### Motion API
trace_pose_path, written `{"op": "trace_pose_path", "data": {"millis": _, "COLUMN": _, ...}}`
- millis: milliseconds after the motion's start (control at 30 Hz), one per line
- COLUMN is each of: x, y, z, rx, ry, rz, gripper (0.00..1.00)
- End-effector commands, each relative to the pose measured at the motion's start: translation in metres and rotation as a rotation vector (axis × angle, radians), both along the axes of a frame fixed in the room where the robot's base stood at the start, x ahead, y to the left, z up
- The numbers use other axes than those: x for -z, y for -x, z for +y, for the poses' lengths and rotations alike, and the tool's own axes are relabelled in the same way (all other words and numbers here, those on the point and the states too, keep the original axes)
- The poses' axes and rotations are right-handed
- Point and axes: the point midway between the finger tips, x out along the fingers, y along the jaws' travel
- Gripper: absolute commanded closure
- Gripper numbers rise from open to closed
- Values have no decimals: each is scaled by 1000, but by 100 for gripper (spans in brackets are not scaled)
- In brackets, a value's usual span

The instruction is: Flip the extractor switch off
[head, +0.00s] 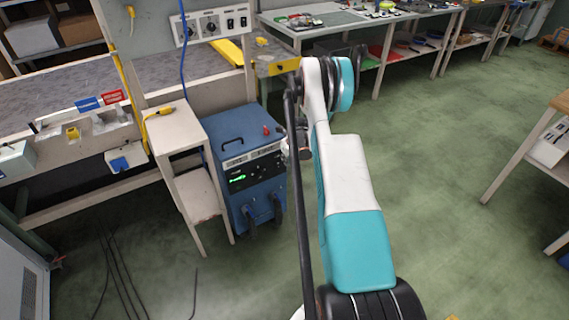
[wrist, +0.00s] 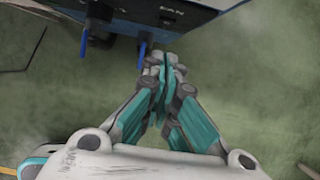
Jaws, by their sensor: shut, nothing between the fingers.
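A grey control panel (head: 212,24) on the upright board at the top left carries two round knobs and two dark rocker switches (head: 238,22). No label there is legible, so I cannot tell which switch is the extractor's or how it is set. My gripper (wrist: 165,66) is shut and empty in the wrist view. Its fingertips point toward the lower front of the blue machine (head: 235,125), with no clear contact. In the head view my arm mostly hides the gripper. The switch panel does not show in the wrist view.
The blue machine shows a green-lit display (head: 238,178) and cable plugs (wrist: 142,50) low on its front. A small beige stand (head: 175,128) is left of it. A yellow-ended rail (head: 275,66) juts out behind.

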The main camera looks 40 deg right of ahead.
Motion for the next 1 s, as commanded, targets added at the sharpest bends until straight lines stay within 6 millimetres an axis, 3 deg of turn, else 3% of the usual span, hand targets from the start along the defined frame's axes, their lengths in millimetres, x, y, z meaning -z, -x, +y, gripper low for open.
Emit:
{"op": "trace_pose_path", "data": {"millis": 100, "x": -24, "y": 2, "z": 1, "rx": 0, "ry": 0, "rz": 0, "gripper": 100}}
{"op": "trace_pose_path", "data": {"millis": 300, "x": -40, "y": 4, "z": 1, "rx": 0, "ry": 0, "rz": 0, "gripper": 100}}
{"op": "trace_pose_path", "data": {"millis": 1000, "x": -44, "y": 4, "z": 2, "rx": -6, "ry": 2, "rz": 0, "gripper": 100}}
